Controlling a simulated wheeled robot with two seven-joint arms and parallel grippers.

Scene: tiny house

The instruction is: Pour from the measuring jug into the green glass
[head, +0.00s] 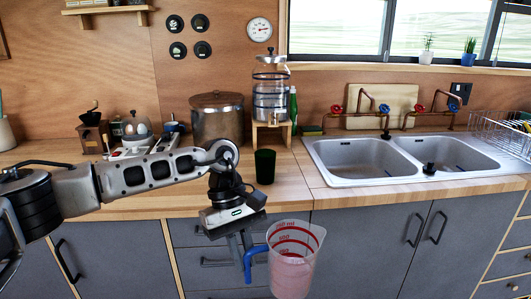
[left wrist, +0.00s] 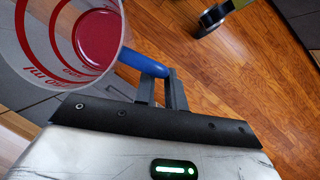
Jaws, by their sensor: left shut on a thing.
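The measuring jug (head: 293,262) is clear with red markings and a blue handle. It hangs in front of the counter's front edge, below the countertop, close to upright, with reddish contents low inside. My left gripper (head: 246,262) is shut on its blue handle. The left wrist view shows the jug (left wrist: 70,40) from above, with red contents at its bottom, and the gripper's fingers (left wrist: 160,90) on the handle. The dark green glass (head: 265,166) stands upright on the counter, behind and above the jug in the head view. My right gripper is not in view.
A double sink (head: 400,157) lies right of the glass. A drink dispenser (head: 271,92) on a wooden stand and a large metal pot (head: 217,118) stand behind the glass. The wooden counter (head: 290,190) around the glass is mostly clear. Grey cabinets (head: 365,250) are below.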

